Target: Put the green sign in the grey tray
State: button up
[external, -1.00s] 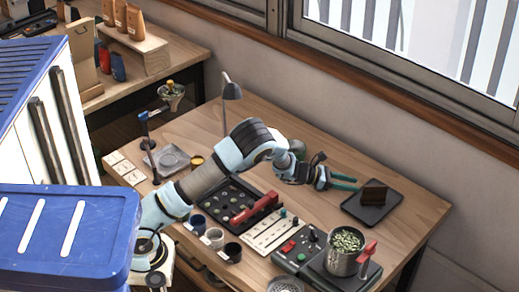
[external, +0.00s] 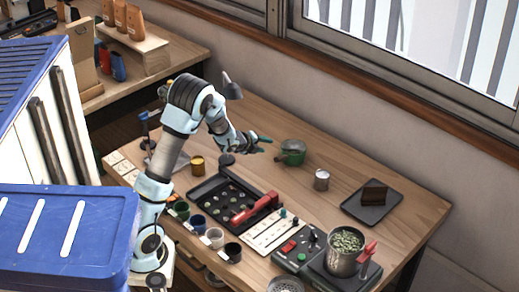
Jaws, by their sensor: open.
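My gripper (external: 263,145) is open and empty, with teal fingers, above the back middle of the table. It is just left of a dark green and grey rounded vessel (external: 292,152); I cannot tell the gap. I cannot make out a green sign for certain. A flat dark grey tray (external: 355,209) lies at the right of the table, with a dark brown block (external: 375,194) standing on it. A lighter grey square dish (external: 183,160) at the left is partly hidden by my arm. I cannot tell which of these two is the grey tray.
A small metal can (external: 321,180) stands between the vessel and the dark tray. In front are a black bead tray (external: 205,187) with a red handle, a white slider panel (external: 268,236), several cups and a pot of green beans (external: 345,245).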

jog(key=s+a+n+g+y, duration=0.1)
jog(key=s+a+n+y, duration=0.2)
jog(key=a+n, duration=0.65)
jog(key=s+a+n+g+y, duration=0.1)
jog(key=s+a+n+y, duration=0.15)
jog(key=a+n, duration=0.65)
jog(key=s+a+n+g, duration=0.1)
jog(key=s+a+n, duration=0.2)
jog(key=s+a, duration=0.1)
jog(key=s+a+n+g+y, duration=0.1)
jog(key=s+a+n+g, duration=0.1)
jog(key=s+a+n, duration=0.2)
jog(key=s+a+f+n+g, duration=0.1)
jog(key=s+a+n, duration=0.3)
jog(key=s, duration=0.4)
jog(key=shift+a+g+y, duration=0.25)
jog(key=shift+a+g, duration=0.15)
jog(key=shift+a, duration=0.15)
jog(key=shift+r, duration=0.1)
notch_tip(320, 180, up, 9)
jog(key=p, duration=0.9)
